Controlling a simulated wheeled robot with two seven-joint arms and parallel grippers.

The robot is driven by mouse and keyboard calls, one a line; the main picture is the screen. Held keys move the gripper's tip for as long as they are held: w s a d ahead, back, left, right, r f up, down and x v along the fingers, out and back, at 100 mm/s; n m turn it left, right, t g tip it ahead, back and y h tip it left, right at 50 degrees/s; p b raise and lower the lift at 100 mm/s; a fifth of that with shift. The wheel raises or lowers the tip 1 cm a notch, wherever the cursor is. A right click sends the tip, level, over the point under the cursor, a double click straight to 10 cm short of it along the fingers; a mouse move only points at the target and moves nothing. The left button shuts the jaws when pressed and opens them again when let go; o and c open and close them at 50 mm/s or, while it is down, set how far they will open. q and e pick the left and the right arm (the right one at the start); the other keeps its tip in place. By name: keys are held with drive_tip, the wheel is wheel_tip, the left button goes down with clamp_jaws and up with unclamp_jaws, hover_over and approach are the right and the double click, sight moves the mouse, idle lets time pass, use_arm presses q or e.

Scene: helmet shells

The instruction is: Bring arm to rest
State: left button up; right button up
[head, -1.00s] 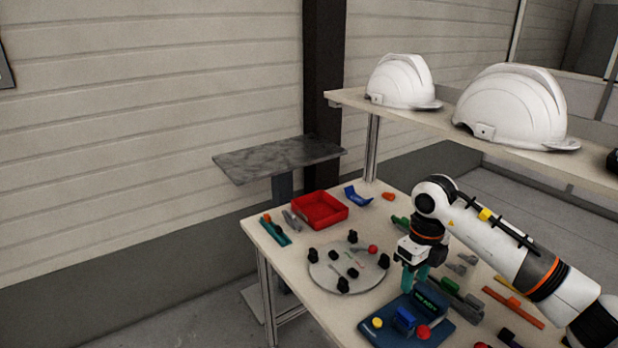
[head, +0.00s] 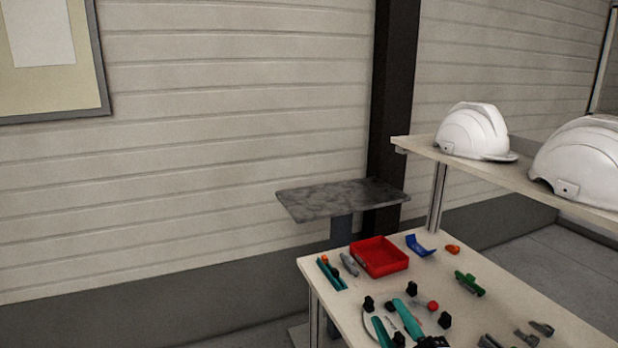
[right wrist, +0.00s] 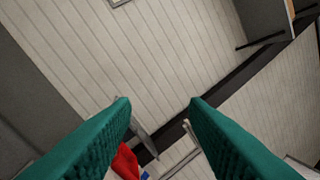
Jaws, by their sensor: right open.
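My right gripper (head: 388,311) shows at the bottom edge of the head view as two teal fingers set apart, with nothing between them. They overlap the round grey plate (head: 369,318) with black knobs in the picture; the height above it is unclear. The rest of the right arm is out of frame. In the right wrist view the open fingers (right wrist: 160,104) frame the panelled wall, with a bit of the red tray (right wrist: 125,163) below the left finger. My left arm is not in view.
The table (head: 335,295) bears a red tray (head: 380,257), a blue curved part (head: 420,246), a green part (head: 469,283) and several small pieces. White helmets (head: 474,132) stand on a shelf (head: 520,178) at right. A grey stand (head: 342,199) is behind the table. The floor at left looks clear.

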drive_tip(key=s+d+f+m+g+h, duration=0.4)
drive_tip(key=d+f+m+h, duration=0.25)
drive_tip(key=f+m, duration=0.2)
drive_tip(key=s+f+m+g, duration=0.2)
drive_tip(key=s+f+g, duration=0.5)
drive_tip(key=s, duration=0.4)
drive_tip(key=s+f+m+g, duration=0.3)
drive_tip(key=s+f+g, duration=0.2)
drive_tip(key=s+f, duration=0.45)
wheel_tip(320, 180, down, 27)
drive_tip(key=s+g, duration=0.2)
drive_tip(key=s, duration=0.1)
drive_tip(key=s+d+f+g, duration=0.1)
drive_tip(key=s+d+f, duration=0.2)
drive_tip(key=s+f, duration=1.1)
drive_tip(key=shift+s+f+n, duration=0.2)
drive_tip(key=shift+s+n, duration=0.25)
drive_tip(key=shift+s, duration=0.35)
